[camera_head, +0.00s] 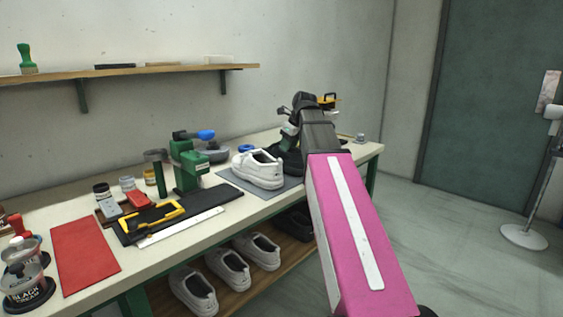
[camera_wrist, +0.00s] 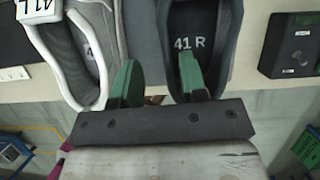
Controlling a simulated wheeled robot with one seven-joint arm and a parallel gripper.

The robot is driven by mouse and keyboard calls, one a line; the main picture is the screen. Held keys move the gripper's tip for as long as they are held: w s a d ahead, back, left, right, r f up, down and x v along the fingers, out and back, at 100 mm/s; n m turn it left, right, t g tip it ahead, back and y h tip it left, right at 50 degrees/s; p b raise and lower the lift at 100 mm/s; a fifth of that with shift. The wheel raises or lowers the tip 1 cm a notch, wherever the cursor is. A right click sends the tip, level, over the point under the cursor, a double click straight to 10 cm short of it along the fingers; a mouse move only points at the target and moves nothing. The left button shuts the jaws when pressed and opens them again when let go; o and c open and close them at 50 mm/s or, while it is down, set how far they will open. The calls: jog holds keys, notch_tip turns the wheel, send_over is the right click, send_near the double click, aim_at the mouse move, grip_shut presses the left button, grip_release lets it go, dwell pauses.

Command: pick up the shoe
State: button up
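A dark shoe (camera_wrist: 225,70) marked 41 R stands on the grey mat (camera_head: 228,178), heel towards my gripper in the wrist view. In the head view the dark shoe (camera_head: 291,163) is partly hidden by my arm. A white shoe (camera_head: 258,170) stands beside it on the left; in the wrist view this shoe (camera_wrist: 88,75) has a grey lining and a 41 L label. My gripper (camera_wrist: 158,75) is open, with green fingers. In the wrist view one finger overlaps the dark shoe's opening and the other is left of its wall. I cannot tell whether they touch it.
A green press (camera_head: 190,168), a black mat (camera_head: 165,215) with a yellow frame and a red mat (camera_head: 84,254) lie left on the bench. Several shoes stand on the lower shelf (camera_head: 285,262). A black box (camera_wrist: 291,45) is right of the dark shoe.

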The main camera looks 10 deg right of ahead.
aim_at(283, 156)
jog(key=shift+x, duration=3.3)
jog(key=shift+w+a+r, duration=0.1)
jog(key=shift+w+r, duration=0.05)
jog(key=shift+w, duration=0.05)
grip_shut()
